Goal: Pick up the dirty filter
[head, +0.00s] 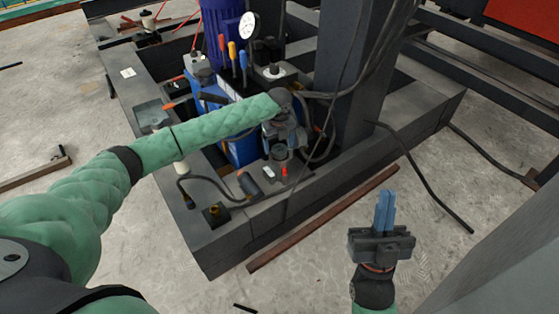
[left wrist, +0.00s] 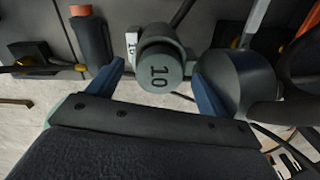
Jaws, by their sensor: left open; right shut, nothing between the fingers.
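A grey cylinder marked 10 (left wrist: 160,72), which may be the dirty filter, shows end-on in the left wrist view. It appears in the head view as a dark round part (head: 279,153) on the machine's ledge, just below my left gripper (head: 284,135). In the left wrist view my left gripper (left wrist: 157,90) is open, with one blue finger on each side of the cylinder. Whether the fingers touch it cannot be told. My right gripper (head: 385,208) is shut and empty, above the floor at the lower right.
A larger dark cylinder (left wrist: 236,78) lies close to the right finger. A dark part with an orange end (left wrist: 90,38) is at the left. The blue machine (head: 240,148), a steel column (head: 348,75) and hanging cables (head: 345,90) crowd the left gripper. The floor at front is mostly clear.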

